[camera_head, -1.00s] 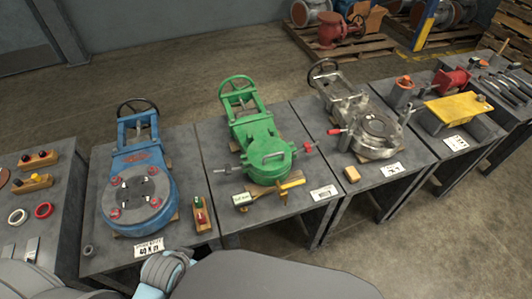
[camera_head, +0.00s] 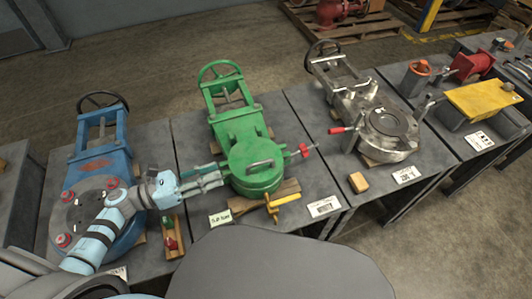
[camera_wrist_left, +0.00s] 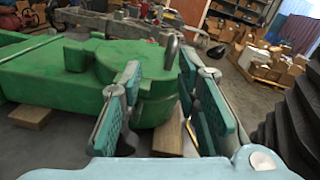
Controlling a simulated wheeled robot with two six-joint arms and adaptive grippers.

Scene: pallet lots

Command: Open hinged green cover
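The green valve (camera_head: 238,130) lies on the second table. Its round green cover (camera_head: 262,180) is down flat on the body, with a metal bar handle (camera_head: 260,163) on top. A red-tipped lever (camera_head: 300,152) sticks out at its right. My left gripper (camera_head: 222,179) is just left of the cover. In the left wrist view its fingers (camera_wrist_left: 159,70) are apart with nothing held; the green body (camera_wrist_left: 60,75) and the curved end of the handle (camera_wrist_left: 172,46) show beyond them. Contact with the cover cannot be told. My right gripper is out of view.
A blue valve (camera_head: 97,170) stands left, partly behind my left arm. A yellow-handled tool (camera_head: 284,199) lies in front of the green valve. A steel valve (camera_head: 385,130) and a yellow plate (camera_head: 485,98) stand right. A gap separates the tables.

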